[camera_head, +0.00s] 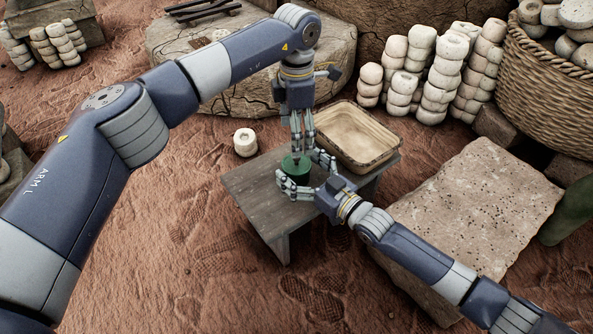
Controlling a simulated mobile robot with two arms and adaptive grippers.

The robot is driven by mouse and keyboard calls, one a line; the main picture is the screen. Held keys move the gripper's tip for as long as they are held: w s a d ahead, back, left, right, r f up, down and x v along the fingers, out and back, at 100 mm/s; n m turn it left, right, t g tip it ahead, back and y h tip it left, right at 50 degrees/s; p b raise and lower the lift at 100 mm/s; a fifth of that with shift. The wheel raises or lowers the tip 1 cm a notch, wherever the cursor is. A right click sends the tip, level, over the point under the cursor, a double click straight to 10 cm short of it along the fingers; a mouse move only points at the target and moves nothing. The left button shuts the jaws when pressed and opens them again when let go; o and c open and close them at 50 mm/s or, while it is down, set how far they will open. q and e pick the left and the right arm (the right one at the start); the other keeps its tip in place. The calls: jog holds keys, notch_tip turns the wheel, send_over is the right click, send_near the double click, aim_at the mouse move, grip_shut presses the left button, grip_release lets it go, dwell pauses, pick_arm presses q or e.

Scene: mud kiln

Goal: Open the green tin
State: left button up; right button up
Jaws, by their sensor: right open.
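The green tin (294,164) stands upright on a small wooden bench. My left gripper (301,150) points straight down from above, its fingertips at the top of the tin. Its fingers are close together, and I cannot tell whether they hold the lid. My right gripper (301,173) comes in from the lower right, low at the tin's side. Its fingers are spread, one on the near left side and one on the far right side of the tin. The fingers hide part of the tin's body and lid.
A shallow rectangular tray (352,136) stands on the bench (252,193) just right of the tin. A pale ring-shaped piece (245,142) lies on the ground to the left. A flat stone slab (480,215) is at right. Stacked clay pieces (441,75) and a wicker basket (545,65) stand behind.

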jog(key=shift+x, duration=0.8)
jog(key=shift+c, duration=0.4)
